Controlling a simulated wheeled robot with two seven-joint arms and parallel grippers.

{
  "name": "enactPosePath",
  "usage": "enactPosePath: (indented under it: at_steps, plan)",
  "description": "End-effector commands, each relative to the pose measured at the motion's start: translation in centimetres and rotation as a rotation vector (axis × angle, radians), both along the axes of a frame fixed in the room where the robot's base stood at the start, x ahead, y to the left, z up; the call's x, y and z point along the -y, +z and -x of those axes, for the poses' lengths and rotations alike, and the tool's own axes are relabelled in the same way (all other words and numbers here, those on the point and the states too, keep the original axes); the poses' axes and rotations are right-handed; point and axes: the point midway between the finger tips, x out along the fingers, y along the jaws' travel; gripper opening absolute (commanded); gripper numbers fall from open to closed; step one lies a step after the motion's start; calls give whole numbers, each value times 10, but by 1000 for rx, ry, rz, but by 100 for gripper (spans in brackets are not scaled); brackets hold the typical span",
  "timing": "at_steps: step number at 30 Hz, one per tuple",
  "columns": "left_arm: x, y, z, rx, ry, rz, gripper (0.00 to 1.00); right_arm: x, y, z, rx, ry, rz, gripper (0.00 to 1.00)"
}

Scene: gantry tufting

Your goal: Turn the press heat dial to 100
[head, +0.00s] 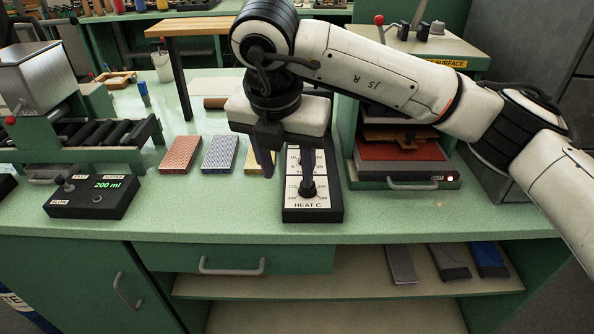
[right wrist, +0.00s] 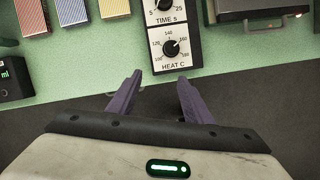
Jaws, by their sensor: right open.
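The heat dial (right wrist: 171,47) is a round black knob on a white scale marked HEAT C, with 100 at its lower left and 180 at its lower right. Its pointer mark seems to face the upper right, near 160, but is small. In the head view, the dial is partly hidden by a finger on the dark control box (head: 313,216). My right gripper (head: 286,168) is open and empty, hanging over the box's left side. In the right wrist view, its fingertips (right wrist: 158,78) appear apart from the dial, below it in the picture. My left gripper is not seen.
A TIME S dial (right wrist: 165,4) sits behind the heat dial on the same box. The press (head: 400,165) stands to the right. Red, blue and yellow blocks (head: 220,155) lie to the left, with a 200 ml control box (head: 92,197) farther left. The front counter strip is clear.

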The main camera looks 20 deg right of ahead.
Motion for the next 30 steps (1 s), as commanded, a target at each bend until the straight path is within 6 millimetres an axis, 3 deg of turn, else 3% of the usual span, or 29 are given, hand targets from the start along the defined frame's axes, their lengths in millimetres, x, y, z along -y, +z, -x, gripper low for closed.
enactPosePath:
  at_steps: [3, 6, 21, 30]
  plan:
    - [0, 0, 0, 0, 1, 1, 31, 22, 20, -10, 63, -80, 72, 46]
    - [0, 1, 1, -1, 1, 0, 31, 28, 19, -13, 73, -98, 85, 46]
    - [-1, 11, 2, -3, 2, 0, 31, 46, -57, -36, 68, -94, 81, 46]
    - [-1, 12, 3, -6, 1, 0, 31, 49, -72, -41, 71, -90, 81, 46]
